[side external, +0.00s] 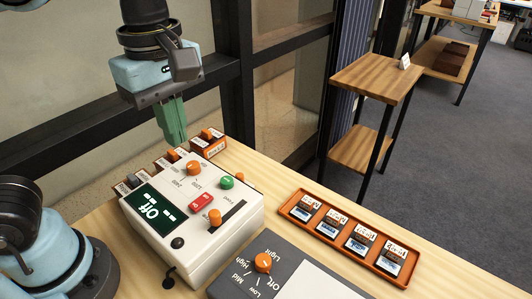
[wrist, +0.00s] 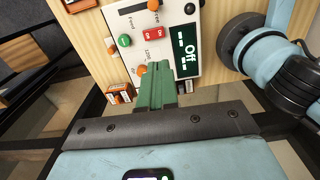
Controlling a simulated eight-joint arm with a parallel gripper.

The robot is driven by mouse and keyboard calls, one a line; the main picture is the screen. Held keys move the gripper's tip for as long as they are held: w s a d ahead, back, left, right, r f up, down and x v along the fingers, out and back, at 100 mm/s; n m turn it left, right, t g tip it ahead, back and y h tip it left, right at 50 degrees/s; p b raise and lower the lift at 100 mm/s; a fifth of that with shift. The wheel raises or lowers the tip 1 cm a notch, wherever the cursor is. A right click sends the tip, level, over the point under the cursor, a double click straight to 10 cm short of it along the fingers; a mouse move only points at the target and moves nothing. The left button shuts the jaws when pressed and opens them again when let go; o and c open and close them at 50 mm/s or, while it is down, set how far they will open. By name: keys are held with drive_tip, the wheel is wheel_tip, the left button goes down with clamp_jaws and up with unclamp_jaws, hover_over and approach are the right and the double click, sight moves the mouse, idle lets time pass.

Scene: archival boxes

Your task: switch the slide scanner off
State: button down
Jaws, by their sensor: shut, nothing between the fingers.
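The white control box (side external: 160,232), which I take for the slide scanner, stands on the wooden table. Its dark green display (side external: 152,210) reads "Off", also in the wrist view (wrist: 187,50). On top are a red switch (side external: 201,202), a green button (side external: 227,182), an orange knob (side external: 193,168) and an orange slider (side external: 215,217). In the wrist view the red switch (wrist: 150,31) shows beyond my fingertips. My gripper (side external: 176,143) has green fingers, shut and empty, pointing down above the box's back edge, apart from the red switch. The switch's position is too small to tell.
A grey light panel (side external: 234,279) with an orange dial (side external: 263,262) lies in front right. An orange tray (side external: 333,250) holds several labelled slides. Small orange boxes (side external: 209,142) stand behind the scanner. A dark window frame (side external: 238,80) rises behind the table.

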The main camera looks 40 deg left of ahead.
sight(195, 206)
drive_tip(key=shift+s+r, duration=0.15)
idle(0.3)
wheel_tip(195, 206, down, 14)
drive_tip(key=shift+f, duration=0.1)
idle(0.6)
idle(0.3)
drive_tip(key=shift+s+f, duration=0.1)
drive_tip(key=shift+f, duration=0.05)
drive_tip(key=shift+w, duration=0.2)
drive_tip(key=shift+w+r, duration=0.35)
drive_tip(key=shift+w, duration=0.2)
drive_tip(key=shift+r, duration=0.15)
